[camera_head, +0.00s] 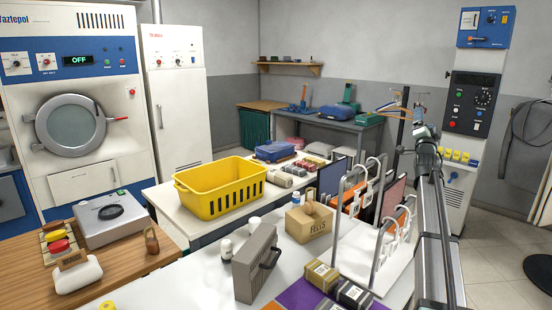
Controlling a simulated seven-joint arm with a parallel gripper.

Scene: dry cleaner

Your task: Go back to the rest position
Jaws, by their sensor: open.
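My arm rises along the right side of the head view, beside the white table. The fingertips are too small to make out well. Part of the background behind the arm is hidden.
A white wire rack (385,210) stands close left of my arm. A grey case (256,262), a cardboard box (309,222) and dark packages lie on the table. A yellow basket (222,186) stands farther back.

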